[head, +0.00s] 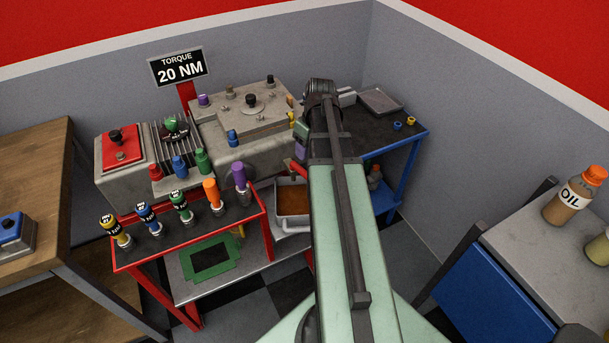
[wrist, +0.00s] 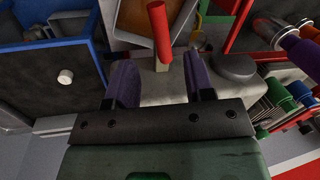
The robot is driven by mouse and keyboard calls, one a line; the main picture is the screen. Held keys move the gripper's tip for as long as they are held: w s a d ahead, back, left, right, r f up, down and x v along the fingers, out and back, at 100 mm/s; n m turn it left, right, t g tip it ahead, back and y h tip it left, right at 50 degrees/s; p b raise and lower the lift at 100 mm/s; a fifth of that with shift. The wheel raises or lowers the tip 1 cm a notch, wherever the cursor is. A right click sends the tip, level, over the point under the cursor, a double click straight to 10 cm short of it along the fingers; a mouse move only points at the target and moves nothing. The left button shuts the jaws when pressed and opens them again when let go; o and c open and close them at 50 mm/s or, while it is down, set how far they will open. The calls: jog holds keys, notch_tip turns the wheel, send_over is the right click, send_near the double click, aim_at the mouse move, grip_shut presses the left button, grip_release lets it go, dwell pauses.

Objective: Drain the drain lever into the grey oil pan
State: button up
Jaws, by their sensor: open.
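The drain lever (wrist: 159,32), a red handle on a pale stem, shows at the top of the wrist view. My gripper (wrist: 161,68) is open, its two purple fingers on either side of the lever's lower end with gaps at both sides. It holds nothing. The grey oil pan (wrist: 111,22) lies beyond the lever, with a brown surface inside. In the head view, the pan (head: 291,228) sits low under the engine block (head: 270,140). My gripper (head: 301,142) is mostly hidden there by my arm.
A red cart (head: 190,240) with several coloured bottle-like tools stands in front of the block. A blue-framed bench (head: 405,150) is at the right of the block. An oil bottle (head: 575,195) stands on a cabinet at far right. A wooden table (head: 35,170) is at left.

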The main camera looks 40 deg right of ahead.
aim_at(305, 170)
jog(key=f+b, duration=0.2)
jog(key=a+f+b, duration=0.1)
jog(key=f+b, duration=0.1)
jog(key=f, duration=0.1)
jog(key=f+b, duration=0.2)
jog(key=shift+a+f, duration=0.25)
jog(key=shift+f, duration=0.1)
jog(key=shift+r, duration=0.15)
grip_shut()
